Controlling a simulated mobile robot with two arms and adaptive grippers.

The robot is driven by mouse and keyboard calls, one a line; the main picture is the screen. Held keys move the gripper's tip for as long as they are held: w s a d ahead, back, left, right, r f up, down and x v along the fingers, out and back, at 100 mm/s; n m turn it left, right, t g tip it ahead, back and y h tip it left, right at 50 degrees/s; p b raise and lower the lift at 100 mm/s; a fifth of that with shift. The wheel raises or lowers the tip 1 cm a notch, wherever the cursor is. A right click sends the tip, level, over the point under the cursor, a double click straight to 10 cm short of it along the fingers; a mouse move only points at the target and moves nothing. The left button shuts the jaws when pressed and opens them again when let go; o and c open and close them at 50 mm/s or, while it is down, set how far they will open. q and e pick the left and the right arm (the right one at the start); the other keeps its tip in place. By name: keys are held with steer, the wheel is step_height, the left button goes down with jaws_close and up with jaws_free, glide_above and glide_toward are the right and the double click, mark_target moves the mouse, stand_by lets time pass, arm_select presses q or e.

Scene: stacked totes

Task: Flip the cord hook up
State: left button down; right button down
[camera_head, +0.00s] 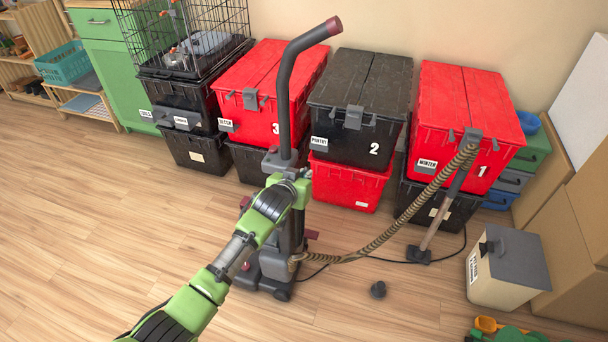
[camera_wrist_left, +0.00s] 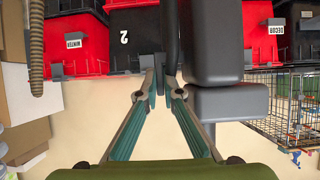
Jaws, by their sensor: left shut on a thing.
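A grey upright vacuum cleaner (camera_head: 281,262) stands on the floor, with a curved handle pole (camera_head: 285,90) and a red grip end. My left gripper (camera_head: 297,178) is at the lower part of this pole, in front of the vacuum body. In the left wrist view my left gripper (camera_wrist_left: 160,82) is shut on a thin dark part (camera_wrist_left: 172,35) of the vacuum, beside grey blocks (camera_wrist_left: 215,45). I cannot tell for sure whether this part is the cord hook; my gripper and arm hide much there. My right gripper is not in view.
Stacked red and black totes (camera_head: 352,108) stand behind the vacuum, with a wire cage (camera_head: 200,35) at the left. A ribbed hose (camera_head: 385,237) runs right to a floor wand (camera_head: 440,215). A grey-lidded bin (camera_head: 508,270) stands at the right. Floor at the left is clear.

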arm_select(q)
steer(key=c, duration=2.5)
jaws_free()
steer(key=shift+w+r, duration=0.1)
steer(key=shift+r, duration=0.05)
steer(key=v, duration=1.2)
